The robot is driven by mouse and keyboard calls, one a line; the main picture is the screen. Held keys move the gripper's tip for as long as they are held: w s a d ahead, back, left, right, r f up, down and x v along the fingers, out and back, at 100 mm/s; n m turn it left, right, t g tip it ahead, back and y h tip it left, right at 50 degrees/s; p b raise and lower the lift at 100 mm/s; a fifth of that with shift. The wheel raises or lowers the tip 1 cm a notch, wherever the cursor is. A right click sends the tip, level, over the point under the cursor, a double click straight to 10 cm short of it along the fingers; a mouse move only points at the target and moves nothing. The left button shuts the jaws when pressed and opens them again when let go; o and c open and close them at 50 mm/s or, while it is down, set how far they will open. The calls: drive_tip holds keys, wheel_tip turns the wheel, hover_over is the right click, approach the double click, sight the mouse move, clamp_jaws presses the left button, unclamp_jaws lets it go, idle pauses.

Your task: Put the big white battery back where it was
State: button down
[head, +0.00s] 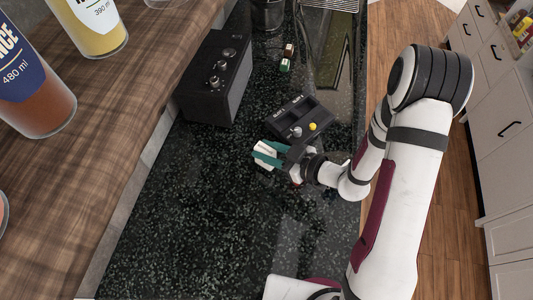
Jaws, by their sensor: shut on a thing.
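My gripper (260,152) has teal fingers and is shut on a white, block-like thing, which I take to be the big white battery (265,150). It is over the dark speckled counter, just left of and nearer than a dark holder (309,107). The holder has recessed compartments that look empty, and a grey round piece (297,131) and a yellow round piece (312,126) at its near side. The fingers and wrist hide part of the battery and the holder's near left corner. I cannot tell whether the battery touches the counter.
A black box with knobs (217,77) stands at the left. A brown block (289,49) and a green block (284,65) lie beyond the holder. A raised wooden ledge (135,95) with bottles runs along the left. The near counter (190,220) is clear.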

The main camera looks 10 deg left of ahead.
drive_tip(key=shift+f, duration=0.85)
drive_tip(key=shift+f, duration=0.1)
drive_tip(key=c, duration=0.6)
unclamp_jaws()
drive_tip(key=shift+o, duration=0.2)
